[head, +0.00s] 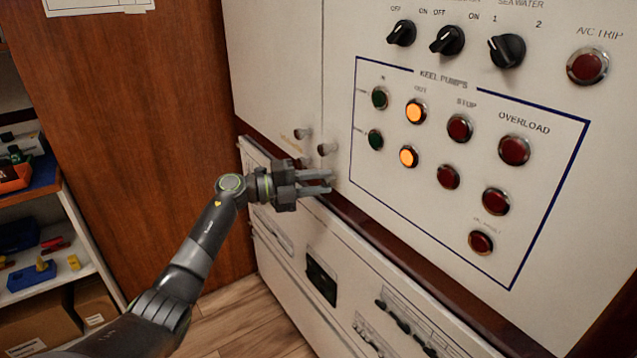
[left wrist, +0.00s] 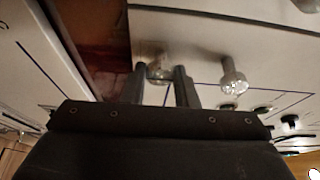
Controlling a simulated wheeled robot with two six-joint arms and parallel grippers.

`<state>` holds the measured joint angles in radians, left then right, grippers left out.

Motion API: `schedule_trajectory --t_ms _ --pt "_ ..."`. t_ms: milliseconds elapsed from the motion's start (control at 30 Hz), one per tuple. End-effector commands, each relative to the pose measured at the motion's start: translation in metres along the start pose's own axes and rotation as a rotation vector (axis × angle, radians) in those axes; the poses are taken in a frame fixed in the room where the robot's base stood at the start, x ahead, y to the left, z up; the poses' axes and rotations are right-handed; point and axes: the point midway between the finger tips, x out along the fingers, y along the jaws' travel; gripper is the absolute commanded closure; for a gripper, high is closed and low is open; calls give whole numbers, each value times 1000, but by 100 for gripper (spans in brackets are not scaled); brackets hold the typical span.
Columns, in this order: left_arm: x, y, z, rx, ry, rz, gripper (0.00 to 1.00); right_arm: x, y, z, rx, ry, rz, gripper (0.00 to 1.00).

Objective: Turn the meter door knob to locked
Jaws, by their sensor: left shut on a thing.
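My left gripper (head: 330,182) reaches in from the left to the lower left of the white panel, close to its bottom edge. In the left wrist view its two fingers (left wrist: 160,82) stand on either side of a small metal knob (left wrist: 158,68), and the gripper is shut on it. Another silvery knob (left wrist: 232,75) stands free to the right there. In the head view two small knobs, an upper one (head: 302,133) and a lower one (head: 327,149), show above the gripper. No lettering tells me which is the meter door knob. My right gripper is out of view.
The panel carries orange lamps (head: 415,111), red and green buttons, and black rotary switches (head: 447,41). A lower white cabinet (head: 285,243) runs below a dark ledge. A shelf with tools (head: 42,274) stands at the left.

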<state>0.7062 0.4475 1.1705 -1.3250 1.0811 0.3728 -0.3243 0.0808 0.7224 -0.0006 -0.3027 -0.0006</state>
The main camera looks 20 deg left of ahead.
Motion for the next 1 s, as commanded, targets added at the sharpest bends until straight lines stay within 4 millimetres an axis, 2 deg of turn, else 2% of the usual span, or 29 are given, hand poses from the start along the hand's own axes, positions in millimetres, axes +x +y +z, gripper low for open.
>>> schedule_trajectory --t_ms 533,567,700,1000 --pt "0 1 0 23 0 11 96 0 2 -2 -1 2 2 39" --pt "0 1 0 23 0 11 71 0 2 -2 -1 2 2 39" --pt "0 1 0 23 0 10 53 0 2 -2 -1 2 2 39" --pt "-1 0 0 22 0 10 52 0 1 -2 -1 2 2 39"
